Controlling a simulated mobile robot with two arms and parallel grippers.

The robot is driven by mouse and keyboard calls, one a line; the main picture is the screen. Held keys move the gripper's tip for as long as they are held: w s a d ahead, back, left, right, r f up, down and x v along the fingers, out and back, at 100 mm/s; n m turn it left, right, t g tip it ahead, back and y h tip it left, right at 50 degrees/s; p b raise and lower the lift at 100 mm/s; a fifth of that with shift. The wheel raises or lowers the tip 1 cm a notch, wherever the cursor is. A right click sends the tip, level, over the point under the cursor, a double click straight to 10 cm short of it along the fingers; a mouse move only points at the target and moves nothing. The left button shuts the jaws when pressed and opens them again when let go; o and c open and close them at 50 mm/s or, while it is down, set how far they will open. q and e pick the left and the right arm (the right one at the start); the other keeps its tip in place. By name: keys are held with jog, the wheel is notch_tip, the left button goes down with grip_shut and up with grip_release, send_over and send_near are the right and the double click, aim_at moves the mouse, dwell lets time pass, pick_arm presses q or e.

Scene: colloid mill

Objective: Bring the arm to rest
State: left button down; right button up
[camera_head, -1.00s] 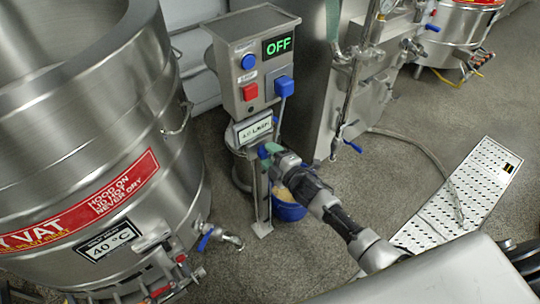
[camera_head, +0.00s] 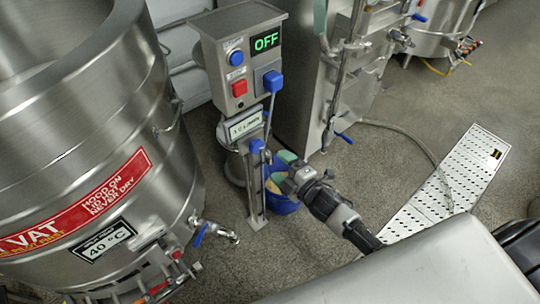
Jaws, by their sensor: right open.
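My right arm comes in from the lower right, and its gripper (camera_head: 284,171) is at the middle of the view, with teal-green finger pads. It is open, with nothing seen between its fingers. It hovers in front of the blue bucket (camera_head: 283,204), to the right of the control post, apart from the post as far as I can see. The grey control box (camera_head: 236,62) on the post reads OFF in green. It carries a blue button (camera_head: 236,58), a red button (camera_head: 239,88) and a blue-capped lever (camera_head: 272,81). My left gripper is out of view.
A large steel vat (camera_head: 75,140) fills the left, with a blue-handled tap (camera_head: 203,232) low on it. A steel machine (camera_head: 310,80) stands behind my right arm. A perforated metal ramp (camera_head: 458,180) and a hose (camera_head: 405,141) lie on the right. Grey floor between is free.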

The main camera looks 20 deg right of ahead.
jog(key=shift+v, duration=1.1)
